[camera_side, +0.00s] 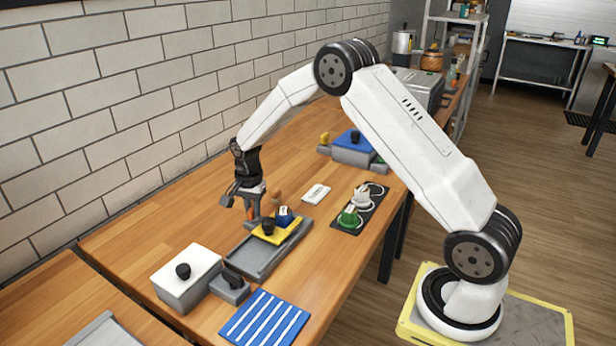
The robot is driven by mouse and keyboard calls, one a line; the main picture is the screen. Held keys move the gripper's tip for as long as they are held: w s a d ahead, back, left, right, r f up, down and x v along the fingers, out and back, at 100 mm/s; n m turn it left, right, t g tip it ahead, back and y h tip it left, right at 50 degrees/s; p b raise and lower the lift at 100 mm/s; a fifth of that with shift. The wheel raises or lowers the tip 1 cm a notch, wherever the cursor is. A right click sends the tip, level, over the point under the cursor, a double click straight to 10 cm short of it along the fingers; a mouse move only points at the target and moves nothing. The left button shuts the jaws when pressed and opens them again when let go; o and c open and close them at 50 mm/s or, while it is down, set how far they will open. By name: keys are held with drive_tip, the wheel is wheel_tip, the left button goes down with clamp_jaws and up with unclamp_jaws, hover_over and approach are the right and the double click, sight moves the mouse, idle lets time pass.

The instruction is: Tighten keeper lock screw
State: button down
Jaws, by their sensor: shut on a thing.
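My gripper (252,214) points down over the wooden table, at the back left edge of a grey tray (259,262). It is shut on a small orange piece (250,213), which is mostly hidden by the fingers. On the tray lies a yellow plate (268,236) with a black knob (267,226) and a blue block (284,215) on it. A brown knob (276,197) stands just behind them. The keeper lock screw is too small to tell apart in this view, and I cannot tell whether the orange piece touches anything below.
A white-topped box (203,257) and a small grey block (230,288) stand front left. A blue striped mat (265,318) lies at the front. A black tray (376,202) with green and white parts is at right. A blue-topped box (353,150) stands farther back.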

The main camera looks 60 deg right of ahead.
drive_tip(key=c, duration=0.6)
unclamp_jaws()
drive_tip(key=shift+r, duration=0.1)
drive_tip(key=shift+r, duration=3.8)
